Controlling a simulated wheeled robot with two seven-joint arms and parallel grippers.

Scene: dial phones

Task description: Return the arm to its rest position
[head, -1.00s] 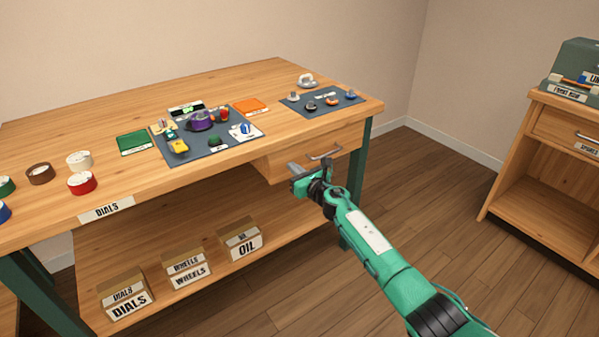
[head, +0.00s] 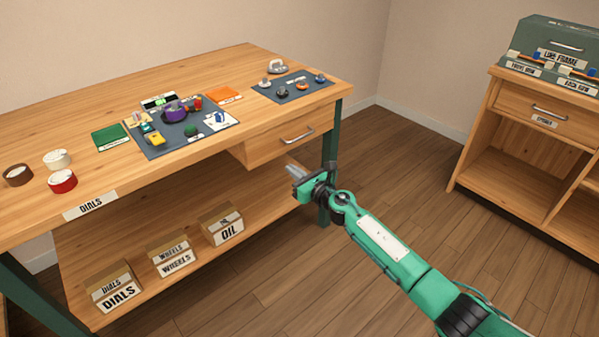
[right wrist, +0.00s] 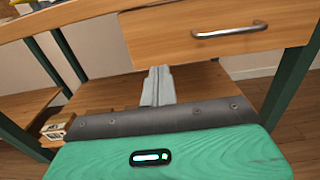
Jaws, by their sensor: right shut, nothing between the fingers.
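My right gripper (head: 296,173) is in front of the wooden workbench (head: 215,76), below its drawer (head: 290,135) and clear of it. Its green arm comes in from the lower right. In the right wrist view the gripper fingers (right wrist: 158,86) are together with nothing between them, and the drawer (right wrist: 215,32) with its metal handle (right wrist: 230,31) shows above them. The drawer looks shut. My left gripper is not in view.
A dark mat (head: 182,137) with several small parts and another mat (head: 291,88) lie on the bench. Labelled boxes (head: 222,226) stand on the lower shelf. A cabinet (head: 530,126) stands at the right. The floor (head: 400,170) between is free.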

